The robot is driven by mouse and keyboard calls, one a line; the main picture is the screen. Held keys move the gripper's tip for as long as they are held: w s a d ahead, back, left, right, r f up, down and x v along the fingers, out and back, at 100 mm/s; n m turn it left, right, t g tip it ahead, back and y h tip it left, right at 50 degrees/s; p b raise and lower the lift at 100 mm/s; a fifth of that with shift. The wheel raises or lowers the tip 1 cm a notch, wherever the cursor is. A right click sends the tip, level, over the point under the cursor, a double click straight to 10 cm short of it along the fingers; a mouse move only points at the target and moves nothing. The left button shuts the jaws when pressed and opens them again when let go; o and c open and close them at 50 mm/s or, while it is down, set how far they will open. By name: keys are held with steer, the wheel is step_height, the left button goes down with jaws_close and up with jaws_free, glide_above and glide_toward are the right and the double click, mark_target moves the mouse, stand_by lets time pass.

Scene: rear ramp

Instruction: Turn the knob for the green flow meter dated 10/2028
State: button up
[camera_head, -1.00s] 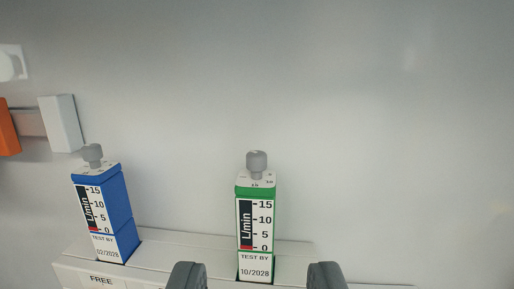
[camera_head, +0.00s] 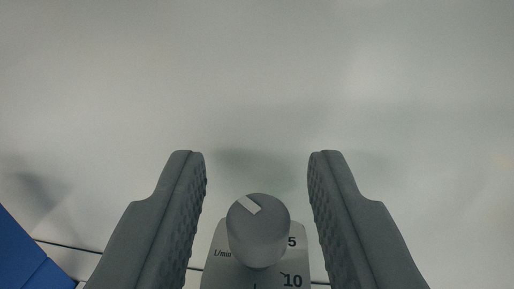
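The grey knob (camera_head: 257,232) of the flow meter stands near the bottom middle of the camera view, seen from above. It has a light pointer mark on its top, towards the upper left. Below it is the light dial plate (camera_head: 222,270) with "L/min", a partly covered "5" and "10". The green body and the date label do not show now. My gripper (camera_head: 257,170) is open, with one dark ridged finger on each side of the knob. Gaps show between the knob and both fingers.
A blue flow meter (camera_head: 22,255) shows in part at the lower left, outside my left finger. A pale smooth wall (camera_head: 260,80) fills the upper view. A dark seam runs across the bottom behind the fingers.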

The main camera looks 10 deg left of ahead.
steer(key=shift+w, duration=0.1)
jaws_close()
steer(key=shift+y, duration=0.3)
steer(key=shift+d+r+n+g+y, duration=0.1)
steer(key=shift+n+g+y, duration=0.4)
steer(key=shift+n+y, duration=0.6)
steer(key=shift+n+g+y, duration=0.8)
steer(key=shift+n+y, duration=0.1)
steer(key=shift+y, duration=0.6)
steer(key=shift+n+y, duration=0.3)
steer(key=shift+y, duration=0.1)
